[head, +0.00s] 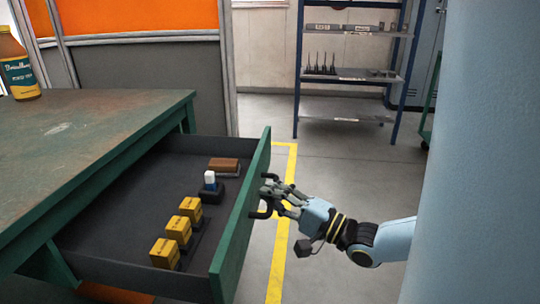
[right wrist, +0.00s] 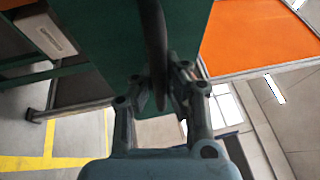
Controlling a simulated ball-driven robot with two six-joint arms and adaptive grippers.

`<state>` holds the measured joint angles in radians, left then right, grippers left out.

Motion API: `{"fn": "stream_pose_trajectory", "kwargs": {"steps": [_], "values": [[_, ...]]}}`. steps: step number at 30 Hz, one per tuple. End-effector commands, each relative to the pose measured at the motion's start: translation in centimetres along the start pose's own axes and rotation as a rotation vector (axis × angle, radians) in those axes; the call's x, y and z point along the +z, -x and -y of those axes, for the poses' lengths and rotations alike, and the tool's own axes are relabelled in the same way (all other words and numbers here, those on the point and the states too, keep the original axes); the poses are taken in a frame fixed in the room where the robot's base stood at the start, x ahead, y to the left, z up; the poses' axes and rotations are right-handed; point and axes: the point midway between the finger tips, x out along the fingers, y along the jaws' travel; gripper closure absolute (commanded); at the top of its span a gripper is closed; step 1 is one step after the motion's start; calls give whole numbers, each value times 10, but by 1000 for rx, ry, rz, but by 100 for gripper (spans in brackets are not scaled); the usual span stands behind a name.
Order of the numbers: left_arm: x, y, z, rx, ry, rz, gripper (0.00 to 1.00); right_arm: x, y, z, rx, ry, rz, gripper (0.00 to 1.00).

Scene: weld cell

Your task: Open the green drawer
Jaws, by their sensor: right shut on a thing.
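The green drawer (head: 243,215) is pulled well out from under the green workbench (head: 90,125), and its dark inside shows in the head view. My right gripper (head: 268,194) is at the outer side of the drawer front, shut on the dark handle (head: 259,214). In the right wrist view the handle (right wrist: 155,40) runs between the fingers of my right gripper (right wrist: 168,85), with the green drawer front behind it. My left gripper is in neither view.
A bottle (head: 18,66) stands on the bench. A blue-framed shelf rack (head: 348,75) stands at the back. Floor with a yellow line (head: 281,240) lies right of the drawer.

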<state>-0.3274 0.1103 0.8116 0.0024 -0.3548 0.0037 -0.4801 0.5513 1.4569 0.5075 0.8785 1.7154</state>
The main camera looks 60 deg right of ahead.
Motion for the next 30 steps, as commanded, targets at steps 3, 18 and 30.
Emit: {"fn": "stream_pose_trajectory", "kwargs": {"steps": [3,18,30], "values": [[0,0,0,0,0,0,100,0,2,-4,12,-2,-3,89],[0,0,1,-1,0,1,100,0,3,-1,4,0,-1,64],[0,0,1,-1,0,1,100,0,79,-2,9,-1,-2,64]]}}
